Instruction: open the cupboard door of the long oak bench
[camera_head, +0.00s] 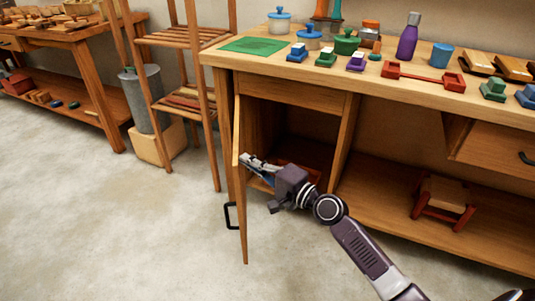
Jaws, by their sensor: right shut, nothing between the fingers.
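The long oak bench (380,95) runs across the back right. Its cupboard door (241,205) at the left end stands wide open and shows nearly edge-on. The door's black handle (230,215) is on its left, outer face. My right gripper (246,161) is shut and empty, on the inner side of the door in front of the cupboard opening. Its fingertips are at the door's inner face; I cannot tell whether they touch it. The cupboard's interior (290,130) is partly visible, with something reddish low down behind my gripper. My left gripper is out of view.
The bench top carries blue and green pots, a purple bottle (408,37), a green mat (254,45) and small blocks. A small stool (443,198) stands on the lower shelf. A wooden rack (185,95) is to the left. The floor (120,225) at left is clear.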

